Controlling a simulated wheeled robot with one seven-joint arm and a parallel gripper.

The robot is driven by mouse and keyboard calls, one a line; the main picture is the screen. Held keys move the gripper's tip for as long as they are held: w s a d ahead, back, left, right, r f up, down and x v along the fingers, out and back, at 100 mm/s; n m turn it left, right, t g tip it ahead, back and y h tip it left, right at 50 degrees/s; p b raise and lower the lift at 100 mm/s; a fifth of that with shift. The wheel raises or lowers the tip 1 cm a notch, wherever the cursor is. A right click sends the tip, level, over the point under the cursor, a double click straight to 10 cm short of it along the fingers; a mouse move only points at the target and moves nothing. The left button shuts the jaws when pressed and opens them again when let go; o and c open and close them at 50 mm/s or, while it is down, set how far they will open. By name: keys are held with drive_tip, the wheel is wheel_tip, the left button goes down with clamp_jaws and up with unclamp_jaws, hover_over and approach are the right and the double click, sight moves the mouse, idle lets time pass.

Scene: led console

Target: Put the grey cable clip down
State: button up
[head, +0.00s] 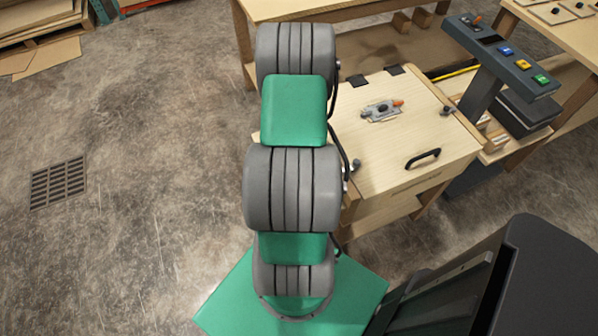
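I cannot make out a grey cable clip anywhere in the head view. My green and grey arm rises through the middle of the picture and hides what lies behind it. My gripper does not show, so I cannot see whether it holds anything.
A wooden box (395,150) with a black handle (423,158) and an orange-tipped metal clamp (382,110) stands right of my arm. A dark console (505,60) with coloured buttons is at the upper right. Wooden benches stand behind. The concrete floor (130,150) on the left is clear around a drain grate (58,183).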

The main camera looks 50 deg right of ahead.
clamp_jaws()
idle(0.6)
